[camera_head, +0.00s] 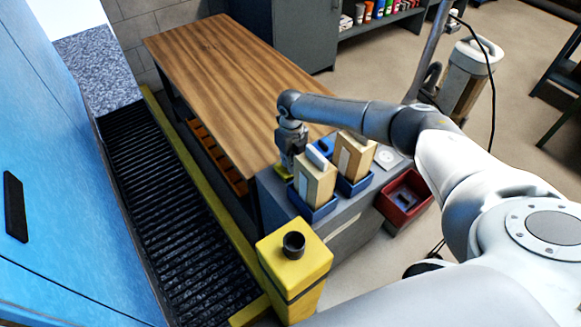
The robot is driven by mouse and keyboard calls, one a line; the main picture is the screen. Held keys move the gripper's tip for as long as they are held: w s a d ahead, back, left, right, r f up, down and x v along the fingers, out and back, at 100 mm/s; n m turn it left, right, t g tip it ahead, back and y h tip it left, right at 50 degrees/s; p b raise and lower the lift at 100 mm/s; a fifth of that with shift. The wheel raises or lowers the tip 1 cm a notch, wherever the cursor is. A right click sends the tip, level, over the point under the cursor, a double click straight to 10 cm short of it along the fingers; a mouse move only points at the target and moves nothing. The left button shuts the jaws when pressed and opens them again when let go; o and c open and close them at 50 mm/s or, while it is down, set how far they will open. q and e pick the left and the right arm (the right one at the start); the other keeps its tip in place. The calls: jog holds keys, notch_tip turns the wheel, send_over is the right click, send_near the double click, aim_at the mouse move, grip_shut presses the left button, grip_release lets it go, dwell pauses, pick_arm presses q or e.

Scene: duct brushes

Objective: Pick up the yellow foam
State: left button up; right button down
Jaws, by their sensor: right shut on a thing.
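My right arm reaches in from the right, and its gripper (287,164) points down over the grey cabinet top beside the wooden table. A small patch of the yellow foam (283,172) shows at the fingertips. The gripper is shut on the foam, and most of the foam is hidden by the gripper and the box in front. I cannot tell whether the foam touches the cabinet top. My left gripper is not in view.
Two blue bins (312,207) holding tan boxes (316,183) stand close to the right of my gripper. A red bin (406,199) is further right. A yellow post (296,264) stands in front. The wooden tabletop (225,85) is clear.

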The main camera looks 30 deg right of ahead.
jog(key=shift+s+f, duration=0.35)
jog(key=shift+f, duration=0.05)
jog(key=r, duration=0.9)
jog(key=shift+w+r, duration=0.3)
jog(key=shift+r, duration=0.05)
jog(key=shift+r+p, duration=1.65)
jog(key=shift+r, duration=1.1)
